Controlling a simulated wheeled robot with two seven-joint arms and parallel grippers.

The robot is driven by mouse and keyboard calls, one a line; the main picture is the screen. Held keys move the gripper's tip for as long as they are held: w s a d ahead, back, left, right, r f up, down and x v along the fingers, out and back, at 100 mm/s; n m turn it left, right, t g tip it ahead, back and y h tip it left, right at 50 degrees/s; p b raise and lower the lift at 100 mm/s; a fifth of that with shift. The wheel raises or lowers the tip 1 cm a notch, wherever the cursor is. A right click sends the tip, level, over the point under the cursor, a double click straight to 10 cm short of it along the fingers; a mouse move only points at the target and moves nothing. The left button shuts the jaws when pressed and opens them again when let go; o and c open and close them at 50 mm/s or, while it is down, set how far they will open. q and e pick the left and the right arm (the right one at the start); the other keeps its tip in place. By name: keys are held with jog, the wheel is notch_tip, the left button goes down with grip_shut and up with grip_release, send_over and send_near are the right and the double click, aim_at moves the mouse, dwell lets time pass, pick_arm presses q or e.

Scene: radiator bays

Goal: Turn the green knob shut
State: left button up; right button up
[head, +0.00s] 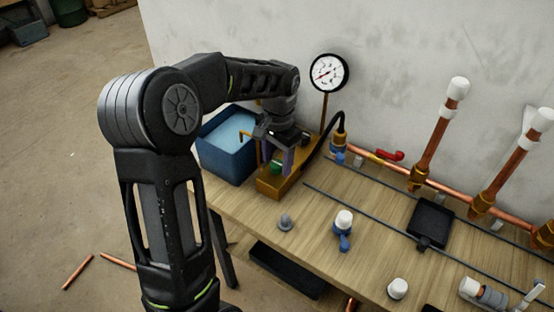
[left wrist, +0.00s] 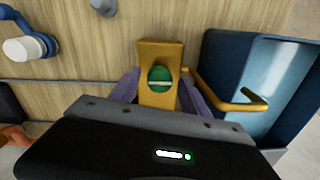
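The green knob (left wrist: 160,79) sits on top of a yellow-brown block in the left wrist view, with a pale bar across it. In the head view the green knob (head: 275,168) shows partly below my left gripper (head: 278,162). My left gripper also shows in the left wrist view (left wrist: 158,90), its purple-grey fingers apart on either side of the block and knob. Whether the fingers touch the knob cannot be told. The yellow-brown block (head: 268,190) stands on the wooden bench. My right gripper is not in view.
A blue open bin (head: 226,160) stands left of the block. A pressure gauge (head: 328,73) rises behind it. Copper pipes (head: 437,140), a white-capped blue valve (head: 343,228) and a black tray (head: 432,222) are to the right. A grey knob (head: 286,222) stands in front on the wooden bench (head: 310,240).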

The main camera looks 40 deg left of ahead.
aim_at(278, 163)
pick_arm(q)
jog(key=shift+d+r, duration=0.15)
jog(key=shift+r, duration=3.75)
